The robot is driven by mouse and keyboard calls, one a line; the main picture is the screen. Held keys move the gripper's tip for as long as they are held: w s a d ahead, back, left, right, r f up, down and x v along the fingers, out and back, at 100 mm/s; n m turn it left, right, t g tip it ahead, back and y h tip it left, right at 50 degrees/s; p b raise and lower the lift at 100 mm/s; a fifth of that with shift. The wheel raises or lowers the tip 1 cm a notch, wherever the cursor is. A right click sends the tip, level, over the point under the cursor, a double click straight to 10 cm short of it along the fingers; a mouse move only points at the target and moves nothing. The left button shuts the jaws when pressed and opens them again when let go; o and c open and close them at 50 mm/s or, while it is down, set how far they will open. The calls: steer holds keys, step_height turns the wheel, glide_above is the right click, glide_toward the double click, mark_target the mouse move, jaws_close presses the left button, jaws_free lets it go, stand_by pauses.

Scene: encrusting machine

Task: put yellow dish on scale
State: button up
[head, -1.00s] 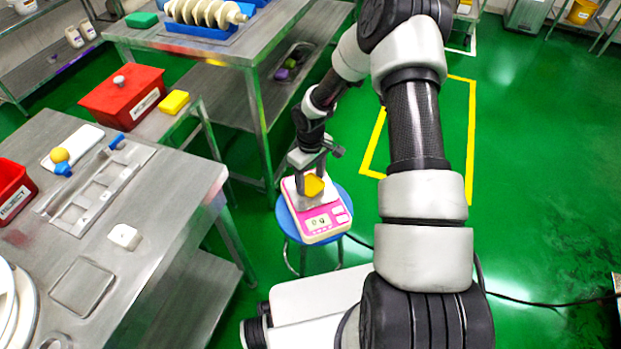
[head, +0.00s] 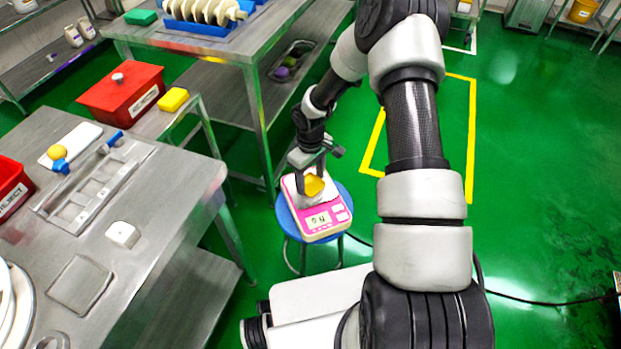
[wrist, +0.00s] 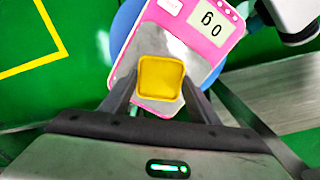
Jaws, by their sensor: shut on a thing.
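The yellow dish (wrist: 160,77) is a small square dish with a raised rim. It is between the fingers of my gripper (wrist: 158,100), which is shut on it. In the head view the dish (head: 314,185) shows at the scale's plate, and my gripper (head: 311,177) points down there. The pink scale (head: 318,222) has a metal plate and a small display, and it stands on a blue round stool (head: 346,200). In the wrist view the dish overlaps the scale's plate (wrist: 187,45). I cannot tell whether it touches the plate.
A steel table (head: 160,215) with trays stands at the left, holding a white block (head: 123,235). A red lidded box (head: 121,93) and a yellow block (head: 173,99) are behind it. Another steel table (head: 240,52) stands beyond the stool. Green floor is open at the right.

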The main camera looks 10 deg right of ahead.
steer(key=o, duration=1.5)
steer(key=shift+r, duration=0.1)
step_height(320, 180, up, 8)
steer(key=p, duration=0.5)
stand_by(0.4)
